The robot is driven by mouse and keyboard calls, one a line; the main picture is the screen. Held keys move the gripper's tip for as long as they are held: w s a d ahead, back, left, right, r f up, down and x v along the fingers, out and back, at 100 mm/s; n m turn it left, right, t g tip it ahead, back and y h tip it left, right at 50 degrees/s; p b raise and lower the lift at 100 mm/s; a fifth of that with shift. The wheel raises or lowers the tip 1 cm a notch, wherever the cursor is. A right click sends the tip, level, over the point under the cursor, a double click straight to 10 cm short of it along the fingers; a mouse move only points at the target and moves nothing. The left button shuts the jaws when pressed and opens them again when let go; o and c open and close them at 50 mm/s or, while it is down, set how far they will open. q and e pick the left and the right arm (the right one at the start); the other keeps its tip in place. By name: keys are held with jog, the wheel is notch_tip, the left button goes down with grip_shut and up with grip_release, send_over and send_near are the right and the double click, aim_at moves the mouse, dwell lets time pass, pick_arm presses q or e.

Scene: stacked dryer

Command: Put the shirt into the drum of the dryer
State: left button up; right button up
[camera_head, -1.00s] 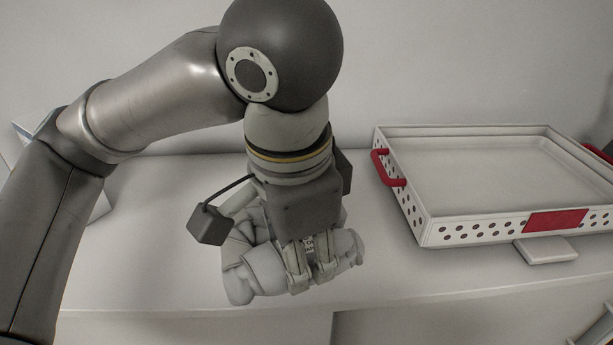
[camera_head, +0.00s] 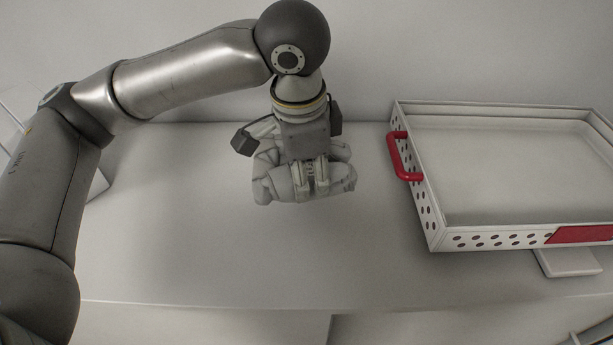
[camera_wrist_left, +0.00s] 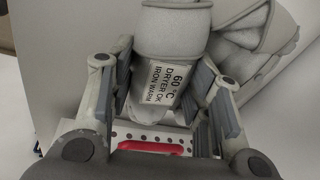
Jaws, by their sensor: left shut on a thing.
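The shirt (camera_head: 279,184) is a crumpled pale grey bundle over the white worktop in the middle of the head view. My left gripper (camera_head: 311,192) points down at it and is shut on it. In the left wrist view the shirt (camera_wrist_left: 172,35) sits between the two fingers of the gripper (camera_wrist_left: 163,100), with a white care label reading "60 °C, dryer OK, iron warm" facing the camera. I cannot tell whether the shirt touches the worktop. The dryer and its drum are not recognisable in these views. My right gripper is not in view.
A white perforated tray (camera_head: 430,215) with a red handle (camera_head: 403,157) stands on the worktop at the right and looks empty. A small white block (camera_head: 568,262) lies by its front. The worktop (camera_head: 230,255) is clear in front of the shirt. A plain wall stands behind.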

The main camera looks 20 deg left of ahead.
pick_arm(q)
jog(key=shift+w+a+f, duration=0.2)
jog(key=shift+w+f, duration=0.15)
jog(key=shift+f, duration=0.2)
jog(key=f, duration=0.2)
jog(key=f+p, duration=0.1)
jog(key=f, duration=0.1)
jog(key=shift+w+a, duration=0.15)
jog(key=shift+w, duration=0.25)
jog(key=shift+s, duration=0.1)
jog(key=o, duration=0.9)
jog(key=shift+f, duration=0.1)
jog(key=o, duration=0.4)
jog(key=shift+c, duration=0.2)
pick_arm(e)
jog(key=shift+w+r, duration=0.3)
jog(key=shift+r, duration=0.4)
